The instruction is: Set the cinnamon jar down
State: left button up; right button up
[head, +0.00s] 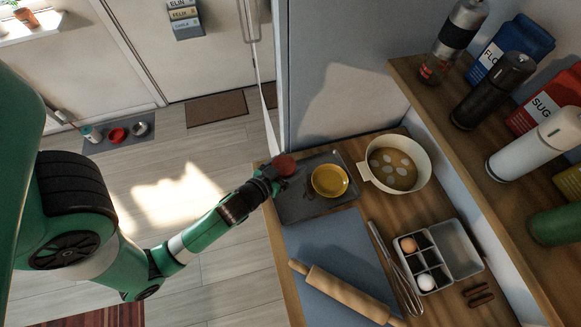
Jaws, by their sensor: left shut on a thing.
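The cinnamon jar (285,165) shows as a small round reddish-brown shape at the tip of my left gripper (273,174). My left gripper is shut on it, at the left edge of a dark grey tray (318,206) on the wooden counter. The gripper hides part of the jar, and I cannot tell whether the jar touches the tray. A yellow bowl (329,181) stands on the tray, to the right of the jar. My right gripper is not in view.
A cream pot (421,168) stands right of the tray. A blue mat (321,250), rolling pin (340,291), whisk (396,268) and egg box (461,252) lie in front. A raised shelf (447,122) at right holds bottles and bags. The tray's front part is clear.

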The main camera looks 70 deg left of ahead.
pick_arm(q)
jog(key=shift+r, duration=0.1)
jog(key=o, duration=1.3)
jog(key=shift+s+d, duration=0.1)
jog(key=v, duration=1)
jog(key=shift+d+b, duration=0.2)
jog(key=shift+b, duration=0.1)
jog(key=shift+s+d+r, duration=0.25)
jog(key=shift+s+r, duration=0.1)
jog(key=shift+s, duration=0.25)
